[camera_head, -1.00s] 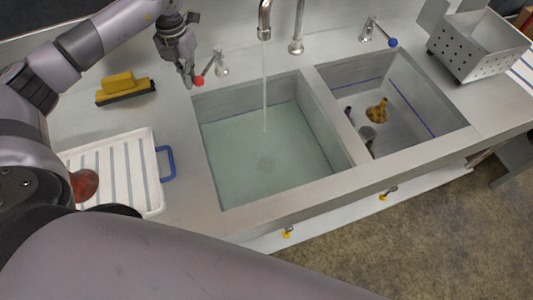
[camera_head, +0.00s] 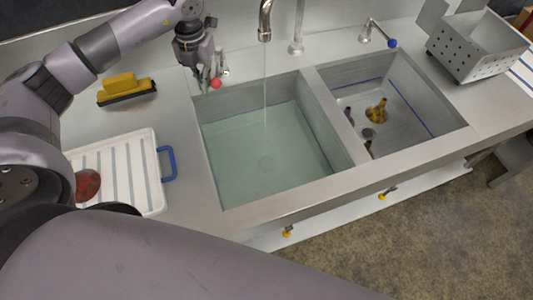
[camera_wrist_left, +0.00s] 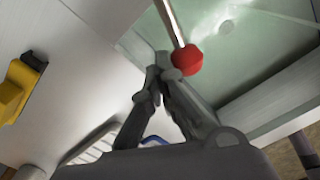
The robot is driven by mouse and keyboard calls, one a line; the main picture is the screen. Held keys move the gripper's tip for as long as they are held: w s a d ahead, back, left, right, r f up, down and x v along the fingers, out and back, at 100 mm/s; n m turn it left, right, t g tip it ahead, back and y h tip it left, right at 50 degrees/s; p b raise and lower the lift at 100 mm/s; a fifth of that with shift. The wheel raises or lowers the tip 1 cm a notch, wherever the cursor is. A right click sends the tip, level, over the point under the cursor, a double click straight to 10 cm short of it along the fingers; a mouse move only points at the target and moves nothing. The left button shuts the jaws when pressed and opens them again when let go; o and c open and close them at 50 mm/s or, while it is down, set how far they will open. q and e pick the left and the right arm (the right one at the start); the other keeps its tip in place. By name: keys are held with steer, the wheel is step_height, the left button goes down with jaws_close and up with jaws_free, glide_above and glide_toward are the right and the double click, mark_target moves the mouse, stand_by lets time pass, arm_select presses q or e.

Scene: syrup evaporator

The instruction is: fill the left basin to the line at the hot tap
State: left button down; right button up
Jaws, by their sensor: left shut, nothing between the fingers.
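The left basin (camera_head: 225,199) holds greenish water (camera_head: 265,150). A thin stream still falls into it from the spout (camera_head: 265,20). The water surface is close to the blue line on the wall; I cannot tell exactly how they compare. The hot tap's lever ends in a red knob (camera_head: 215,84), which also shows large in the left wrist view (camera_wrist_left: 188,60). My left gripper (camera_head: 206,88) is shut and empty beside the knob, on its left. In the left wrist view its fingertips (camera_wrist_left: 163,75) are at the knob, seemingly touching it. My right gripper is out of view.
The right basin (camera_head: 440,135) has a blue line and small items inside. A blue-knobbed tap (camera_head: 378,33) and perforated metal box (camera_head: 478,45) stand right. A yellow brush (camera_head: 122,87) and white drainboard (camera_head: 140,150) with a reddish round object (camera_head: 88,185) lie left.

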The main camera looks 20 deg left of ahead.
mark_target(216, 81)
arm_select(q)
steer(key=shift+w+d, duration=0.2)
steer(key=shift+d, duration=0.7)
steer(key=shift+w+d, duration=0.3)
steer(key=shift+d, duration=0.4)
steer(key=shift+r, duration=0.15)
step_height(216, 81, up, 9)
steer(key=s+a+p, duration=0.1)
steer(key=p, duration=0.4)
steer(key=shift+s+a+p, duration=0.15)
steer(key=shift+a+p, duration=0.15)
steer(key=shift+p, duration=0.1)
